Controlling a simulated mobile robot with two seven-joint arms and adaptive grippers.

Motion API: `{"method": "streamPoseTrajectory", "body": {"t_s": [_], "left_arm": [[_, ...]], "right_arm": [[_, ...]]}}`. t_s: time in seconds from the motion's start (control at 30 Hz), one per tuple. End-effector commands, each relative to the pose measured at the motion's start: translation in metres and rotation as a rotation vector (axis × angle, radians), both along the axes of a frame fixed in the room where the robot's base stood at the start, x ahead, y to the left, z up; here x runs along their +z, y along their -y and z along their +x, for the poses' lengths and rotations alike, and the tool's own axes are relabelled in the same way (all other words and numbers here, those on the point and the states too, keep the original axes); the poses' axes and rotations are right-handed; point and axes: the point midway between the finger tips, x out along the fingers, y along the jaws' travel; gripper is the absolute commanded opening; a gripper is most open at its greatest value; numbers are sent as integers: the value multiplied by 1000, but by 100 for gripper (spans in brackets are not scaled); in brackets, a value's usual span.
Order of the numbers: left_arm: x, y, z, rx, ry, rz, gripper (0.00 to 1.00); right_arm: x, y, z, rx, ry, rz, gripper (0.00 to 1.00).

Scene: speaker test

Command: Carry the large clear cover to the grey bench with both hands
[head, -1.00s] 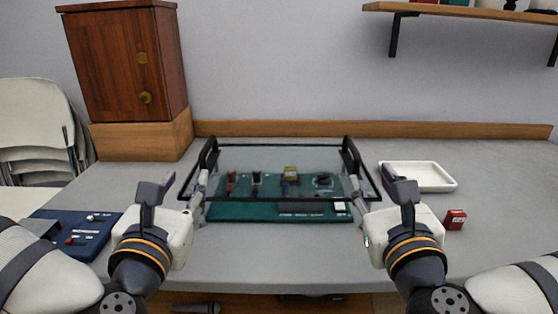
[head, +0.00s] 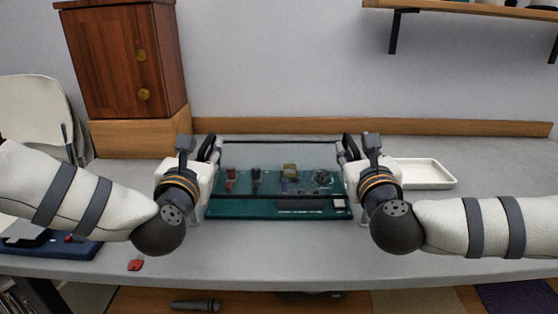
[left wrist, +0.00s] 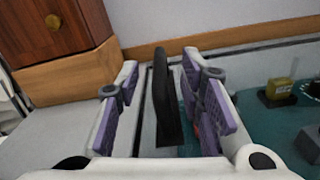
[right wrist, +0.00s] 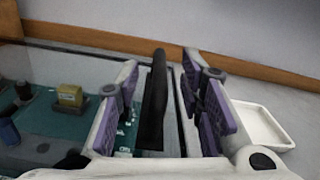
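The large clear cover (head: 280,142) has a dark frame and a black handle at each side. It stands around the teal board (head: 290,212) on the grey bench (head: 280,250); I cannot tell whether its lower edge touches the bench. My left gripper (head: 208,160) is at the left handle. In the left wrist view this handle (left wrist: 166,100) stands between the spread fingers. My right gripper (head: 347,160) is at the right handle. In the right wrist view that handle (right wrist: 155,100) is between spread fingers, with a gap to the right finger. My grippers hide the cover's sides.
A white tray (head: 425,173) lies right of the cover. A blue mat (head: 75,248) and a small red object (head: 135,265) are at the left front. A wooden cabinet (head: 120,60) stands back left. A wooden ledge (head: 450,127) runs along the wall. The bench front is mostly clear.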

Motion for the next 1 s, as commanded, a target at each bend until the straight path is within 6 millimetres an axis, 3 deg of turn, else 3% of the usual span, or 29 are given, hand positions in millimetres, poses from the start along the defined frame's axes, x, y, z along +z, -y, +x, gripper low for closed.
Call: {"method": "streamPoseTrajectory", "body": {"t_s": [0.13, 0.3, 0.77, 0.87, 1.0], "left_arm": [[0, 0, 0, 0, 0, 0, 35], [0, 0, 0, 0, -1, 0, 0], [6, -1, 0, 3, 6, 3, 0], [24, -2, -1, 4, 21, 4, 0], [70, -2, -4, 5, 61, 4, 0]], "right_arm": [[0, 0, 0, 0, 0, 0, 35], [0, 0, 0, 0, 0, 0, 0], [7, 2, 0, -5, 8, -1, 0], [25, 2, -1, -6, 24, -1, 0], [72, 3, -3, -7, 66, -1, 0]]}}
